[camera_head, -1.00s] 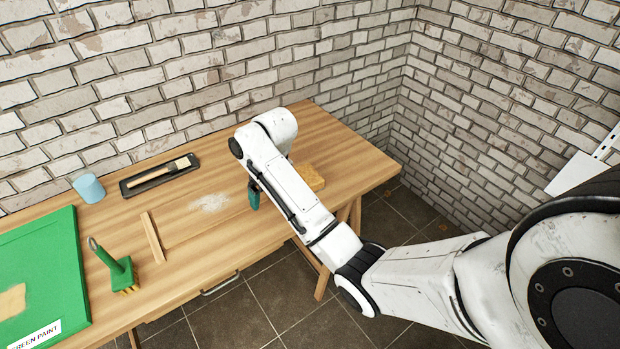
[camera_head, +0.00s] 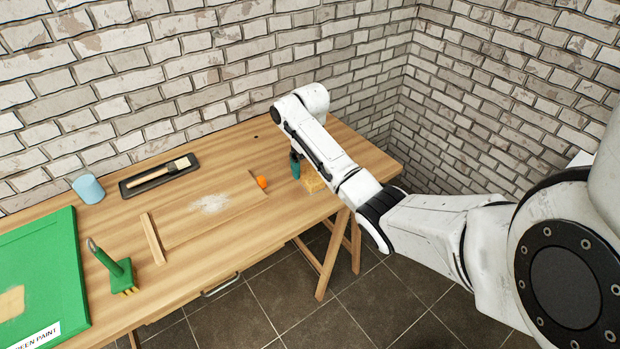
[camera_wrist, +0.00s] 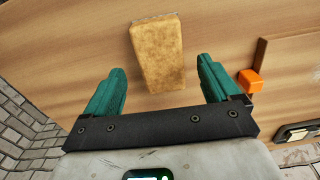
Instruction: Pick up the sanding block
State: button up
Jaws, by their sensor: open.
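The sanding block is a tan, grainy block. In the wrist view the sanding block (camera_wrist: 158,55) lies on the wooden table just ahead of my gripper, lined up between the two fingers and apart from them. My gripper (camera_wrist: 162,85) has green fingers spread wide with nothing between their tips. In the head view the sanding block (camera_head: 314,181) is partly hidden behind my arm near the table's right front edge. My gripper (camera_head: 295,165) shows only as a green finger beside it.
A small orange cube (camera_head: 262,182) lies left of the block, by a thin board (camera_head: 205,212) with white dust. A brush in a black tray (camera_head: 160,175), a blue cup (camera_head: 89,188), a green-handled brush (camera_head: 118,270) and a green panel (camera_head: 55,265) are farther left. A brick wall stands behind.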

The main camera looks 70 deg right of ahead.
aim_at(310, 174)
notch_tip(310, 174, down, 4)
jog(key=shift+a+f, duration=0.1)
jog(key=shift+c, duration=0.2)
jog(key=c, duration=1.1)
